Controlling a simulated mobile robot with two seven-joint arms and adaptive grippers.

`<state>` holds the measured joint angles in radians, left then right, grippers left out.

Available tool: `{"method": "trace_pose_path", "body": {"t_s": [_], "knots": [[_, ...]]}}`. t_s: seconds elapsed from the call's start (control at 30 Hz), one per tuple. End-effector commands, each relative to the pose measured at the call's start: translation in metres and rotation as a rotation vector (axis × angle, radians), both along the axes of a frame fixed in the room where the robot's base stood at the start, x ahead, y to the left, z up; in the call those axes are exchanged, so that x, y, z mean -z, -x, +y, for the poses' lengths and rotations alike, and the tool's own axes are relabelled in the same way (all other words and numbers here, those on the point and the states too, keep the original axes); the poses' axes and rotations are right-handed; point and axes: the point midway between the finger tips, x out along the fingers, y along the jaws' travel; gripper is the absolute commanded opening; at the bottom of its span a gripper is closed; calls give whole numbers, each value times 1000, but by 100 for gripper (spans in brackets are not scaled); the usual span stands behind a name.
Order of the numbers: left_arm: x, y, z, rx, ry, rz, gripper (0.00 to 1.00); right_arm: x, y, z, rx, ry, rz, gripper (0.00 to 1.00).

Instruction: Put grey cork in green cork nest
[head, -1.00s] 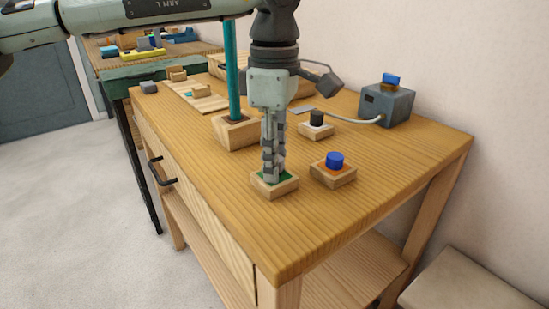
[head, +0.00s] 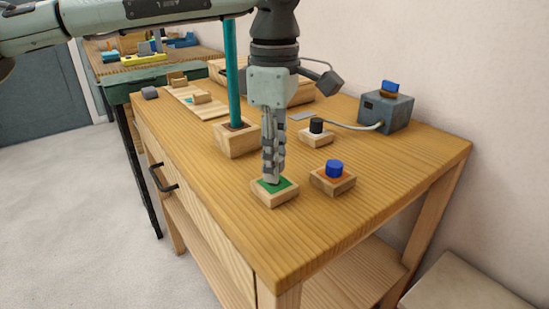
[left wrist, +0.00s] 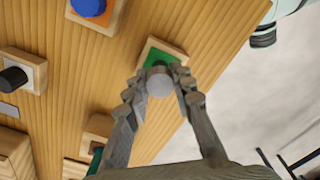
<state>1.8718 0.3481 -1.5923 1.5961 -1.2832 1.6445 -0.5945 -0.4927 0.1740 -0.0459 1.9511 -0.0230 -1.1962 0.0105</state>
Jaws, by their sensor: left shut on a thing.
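The grey cork (left wrist: 160,82) shows in the left wrist view between the fingertips of my left gripper (left wrist: 172,76), which is shut on it. In the head view the left gripper (head: 271,177) points straight down over the green cork nest (head: 287,183), a small wooden block with a green top. The fingertips are low over the far-left part of the green top, and the cork is mostly hidden by them. The nest also shows in the left wrist view (left wrist: 156,55), just beyond the cork. I cannot tell whether cork and nest touch. My right gripper is not in view.
A blue cork (head: 334,168) stands in an orange-topped nest to the right. A black cork (head: 316,126) stands in a white-topped nest behind. A tall teal rod (head: 231,75) stands in a wooden block (head: 236,143) close behind-left. A grey box (head: 386,110) sits at the back right.

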Motion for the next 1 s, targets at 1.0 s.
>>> {"method": "trace_pose_path", "body": {"t_s": [1.0], "knots": [[-6,0,0,0,1,0,10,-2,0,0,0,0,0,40]]}}
